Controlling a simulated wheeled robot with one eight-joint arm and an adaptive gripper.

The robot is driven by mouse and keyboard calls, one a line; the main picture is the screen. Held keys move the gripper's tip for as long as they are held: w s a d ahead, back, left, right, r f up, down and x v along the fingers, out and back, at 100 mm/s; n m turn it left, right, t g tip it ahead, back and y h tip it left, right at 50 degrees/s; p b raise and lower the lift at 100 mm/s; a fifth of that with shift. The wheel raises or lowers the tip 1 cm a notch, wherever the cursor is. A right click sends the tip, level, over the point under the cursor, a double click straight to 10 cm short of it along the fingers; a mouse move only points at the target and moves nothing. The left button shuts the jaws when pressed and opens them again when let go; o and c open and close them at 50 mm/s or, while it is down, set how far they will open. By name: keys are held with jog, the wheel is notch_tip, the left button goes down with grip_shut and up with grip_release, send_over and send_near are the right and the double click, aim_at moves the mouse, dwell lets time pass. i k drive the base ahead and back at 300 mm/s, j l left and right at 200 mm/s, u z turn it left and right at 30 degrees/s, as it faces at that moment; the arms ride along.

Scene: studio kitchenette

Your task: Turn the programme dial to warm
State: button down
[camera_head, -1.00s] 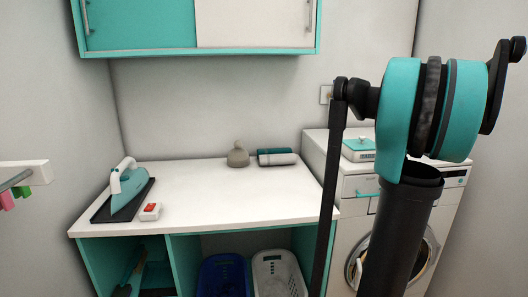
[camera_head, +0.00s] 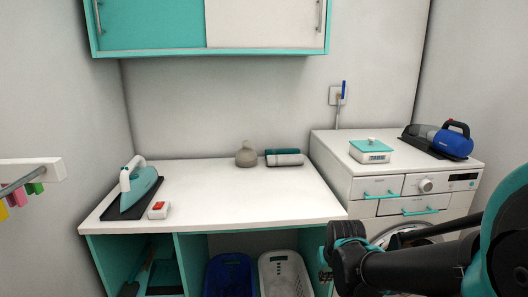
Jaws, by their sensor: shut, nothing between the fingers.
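The programme dial (camera_head: 426,186) is a round, pale knob on the front panel of the white washing machine (camera_head: 362,190). It sits between a drawer front with a teal handle and a dark display (camera_head: 464,177). The dial is in plain view, but its markings are too small to read. My arm reaches in from the lower right, below the dial and apart from it. It covers much of the machine's door. I see black and teal arm links and a joint, but cannot make out my gripper's fingers.
A teal-lidded scale-like box (camera_head: 371,151) and a blue handheld vacuum (camera_head: 452,142) stand on the machine.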

aim_at(426, 186)
jog(key=z, duration=1.15)
jog(key=l+u, duration=0.1)
jog(key=k+l, duration=0.05)
jog(key=l, duration=0.05)
